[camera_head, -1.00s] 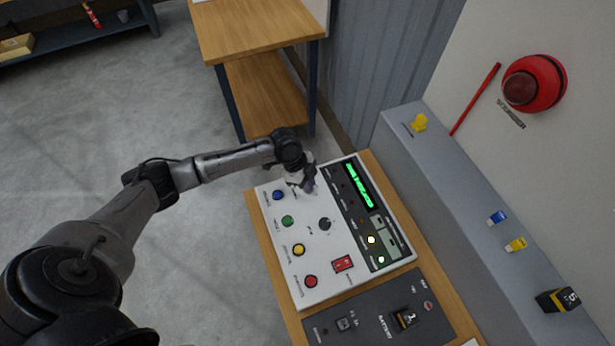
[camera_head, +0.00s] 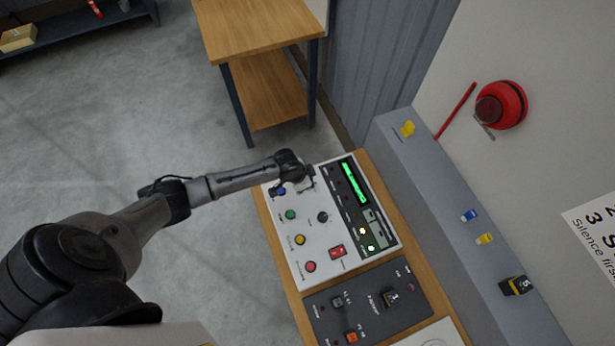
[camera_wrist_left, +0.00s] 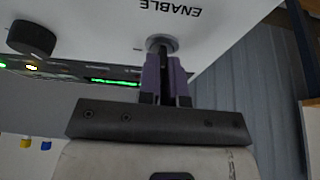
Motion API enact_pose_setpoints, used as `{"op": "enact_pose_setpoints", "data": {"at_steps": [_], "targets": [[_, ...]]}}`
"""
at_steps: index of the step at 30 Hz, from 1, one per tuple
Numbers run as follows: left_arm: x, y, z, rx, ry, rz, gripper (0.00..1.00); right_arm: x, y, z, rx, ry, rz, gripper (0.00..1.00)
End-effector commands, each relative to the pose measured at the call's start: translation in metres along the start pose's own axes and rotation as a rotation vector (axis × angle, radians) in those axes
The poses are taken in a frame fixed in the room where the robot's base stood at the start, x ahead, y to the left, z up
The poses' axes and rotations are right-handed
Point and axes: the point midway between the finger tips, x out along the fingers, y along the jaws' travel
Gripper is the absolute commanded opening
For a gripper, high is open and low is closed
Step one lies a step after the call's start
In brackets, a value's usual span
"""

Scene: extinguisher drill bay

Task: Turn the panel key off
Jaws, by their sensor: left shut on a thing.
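The white control panel (camera_head: 318,234) lies on a wooden bench. My left gripper (camera_head: 309,183) is at its far end, close above the surface. In the left wrist view, my gripper's purple fingers (camera_wrist_left: 166,78) are shut on the panel key, whose round metal collar (camera_wrist_left: 162,43) shows at the fingertips beside the word ENABLE. The key itself is mostly hidden between the fingers, and I cannot tell its angle. The green display (camera_head: 354,183) is lit, as are a yellow lamp (camera_head: 362,231) and a green lamp (camera_head: 371,248). My right gripper is not in view.
Blue, green (camera_head: 290,215), yellow and red buttons line the panel's left side. A black knob (camera_head: 322,217) and a red switch (camera_head: 336,251) are near its middle. A dark battery panel (camera_head: 365,302) adjoins it. A grey ledge (camera_head: 440,190) runs along the right.

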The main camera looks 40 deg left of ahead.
Motion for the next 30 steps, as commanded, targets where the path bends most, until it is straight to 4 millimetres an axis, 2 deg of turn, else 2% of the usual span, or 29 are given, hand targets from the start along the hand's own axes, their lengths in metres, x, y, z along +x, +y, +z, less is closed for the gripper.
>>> {"op": "enact_pose_setpoints", "data": {"at_steps": [6, 21, 22, 30], "targets": [[-0.0019, 0.0006, -0.0023, -0.05, 0.003, -0.02, 0.0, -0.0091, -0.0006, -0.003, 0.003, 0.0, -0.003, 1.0], [-0.0009, 0.0004, -0.0022, -0.066, 0.004, -0.026, 0.0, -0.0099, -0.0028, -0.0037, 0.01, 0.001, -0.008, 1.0], [-0.001, 0.0004, -0.0022, -0.066, 0.004, -0.026, 0.07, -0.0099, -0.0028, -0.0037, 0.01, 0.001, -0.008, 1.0], [-0.0004, 0.0004, -0.0012, -0.064, 0.002, -0.026, 0.32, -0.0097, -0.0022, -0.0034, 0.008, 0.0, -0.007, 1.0]]}}
